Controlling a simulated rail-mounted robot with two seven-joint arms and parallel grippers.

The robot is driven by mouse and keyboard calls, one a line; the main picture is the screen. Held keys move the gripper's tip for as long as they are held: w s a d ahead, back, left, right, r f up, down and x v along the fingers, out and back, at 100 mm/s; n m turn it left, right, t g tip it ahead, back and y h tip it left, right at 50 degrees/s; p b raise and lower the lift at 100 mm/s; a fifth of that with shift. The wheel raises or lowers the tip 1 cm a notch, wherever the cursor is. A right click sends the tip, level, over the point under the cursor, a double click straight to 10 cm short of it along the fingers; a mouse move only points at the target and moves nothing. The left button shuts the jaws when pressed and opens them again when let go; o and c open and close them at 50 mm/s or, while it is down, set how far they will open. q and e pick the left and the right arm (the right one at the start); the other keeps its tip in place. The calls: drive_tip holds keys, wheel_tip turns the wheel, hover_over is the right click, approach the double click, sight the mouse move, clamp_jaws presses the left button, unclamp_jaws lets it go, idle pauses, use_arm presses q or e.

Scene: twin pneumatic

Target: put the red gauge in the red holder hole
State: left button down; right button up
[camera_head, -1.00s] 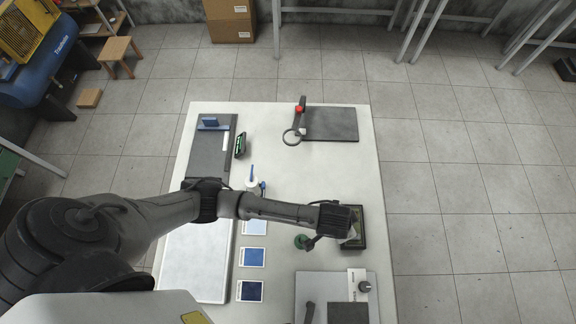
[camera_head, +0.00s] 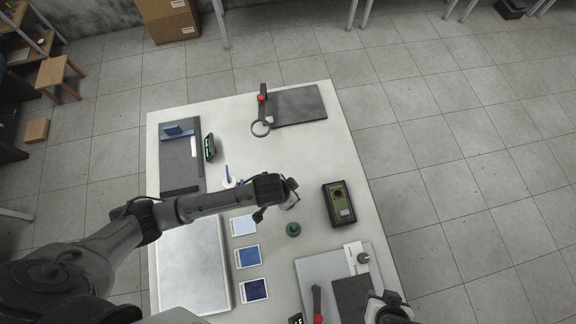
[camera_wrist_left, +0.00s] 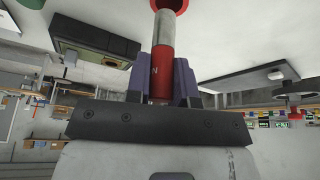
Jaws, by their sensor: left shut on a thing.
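The red gauge (camera_wrist_left: 162,55), a slim cylinder with red and silver bands, stands between the purple fingers of my left gripper (camera_wrist_left: 163,82) in the left wrist view. The gripper is shut on it. In the head view my left gripper (camera_head: 289,193) is above the white table, left of a dark box (camera_head: 339,204). The box has an olive top with a dark round opening or knob ringed in reddish brown; I cannot tell whether this is the red holder hole. My right gripper (camera_head: 388,306) shows partly at the bottom edge; its fingers are unclear.
A green round piece (camera_head: 293,229) lies near the box. Blue cards (camera_head: 247,256) lie left of it. A grey plate (camera_head: 352,262) with a red-tipped lever is at the front right. A dark pad (camera_head: 298,105) and a ring stand are at the back. Bare table (camera_head: 300,160) lies between.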

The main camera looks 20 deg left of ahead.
use_arm(q)
drive_tip(key=shift+a+f, duration=0.15)
drive_tip(key=shift+f, duration=1.95)
drive_tip(key=shift+f, duration=0.2)
drive_tip(key=c, duration=1)
unclamp_jaws()
drive_tip(key=shift+r, duration=0.1)
drive_tip(key=v, duration=1.2)
drive_tip(key=shift+w+r+p, duration=0.1)
drive_tip(key=shift+p, duration=0.25)
